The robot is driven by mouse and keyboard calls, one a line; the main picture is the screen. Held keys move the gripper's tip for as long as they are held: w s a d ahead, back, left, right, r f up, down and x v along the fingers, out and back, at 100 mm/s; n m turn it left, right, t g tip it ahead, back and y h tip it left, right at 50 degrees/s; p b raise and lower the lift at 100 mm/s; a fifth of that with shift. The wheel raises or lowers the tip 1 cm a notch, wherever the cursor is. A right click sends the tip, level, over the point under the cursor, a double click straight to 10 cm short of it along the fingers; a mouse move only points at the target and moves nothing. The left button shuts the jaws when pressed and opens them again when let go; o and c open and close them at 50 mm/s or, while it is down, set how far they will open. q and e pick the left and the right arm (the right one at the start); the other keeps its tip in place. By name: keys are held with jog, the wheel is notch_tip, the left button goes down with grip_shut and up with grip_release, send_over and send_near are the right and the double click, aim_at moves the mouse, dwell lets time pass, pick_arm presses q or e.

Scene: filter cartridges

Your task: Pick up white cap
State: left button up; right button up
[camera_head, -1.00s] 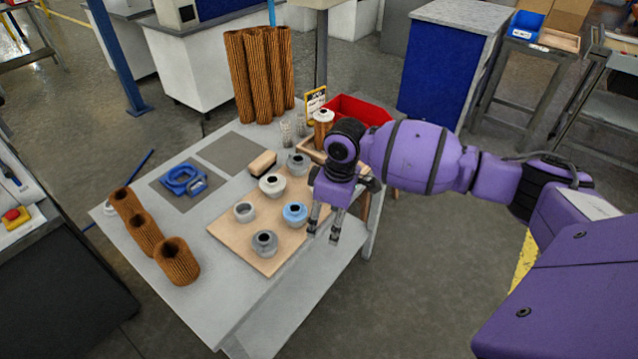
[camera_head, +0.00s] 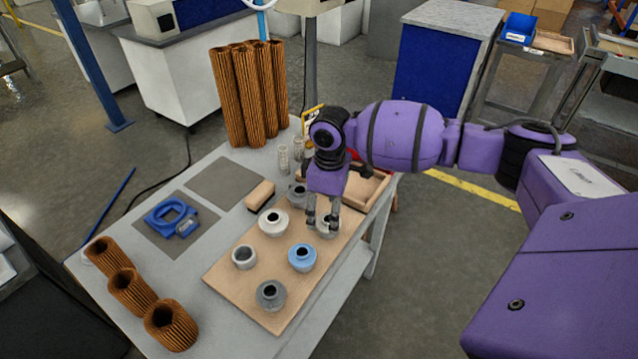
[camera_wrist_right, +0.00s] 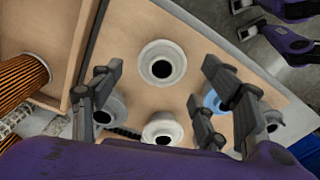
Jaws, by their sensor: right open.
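A white cap (camera_head: 328,232) stands on the light wooden board (camera_head: 225,285) near its right edge, partly hidden by my right gripper (camera_head: 321,224). In the right wrist view this cap (camera_wrist_right: 161,64) stands upright with a dark central opening, between the lines of the open, empty fingers (camera_wrist_right: 152,85). Another white cap (camera_head: 273,222) stands farther left on the board; it also shows in the wrist view (camera_wrist_right: 162,128). My left gripper is out of view.
A grey cap (camera_head: 296,196) and a wood-topped block (camera_head: 260,195) sit behind. Brown pleated cartridges stand at the left (camera_head: 170,325) and back (camera_head: 245,95). A blue frame-like part (camera_head: 170,217) lies on a grey mat. A wooden tray (camera_head: 370,190) is beyond my gripper.

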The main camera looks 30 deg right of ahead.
notch_tip(320, 180, down, 3)
jog(key=shift+r, duration=0.2)
jog(key=c, duration=1)
jog(key=shift+o, duration=0.2)
jog(key=shift+r, duration=0.2)
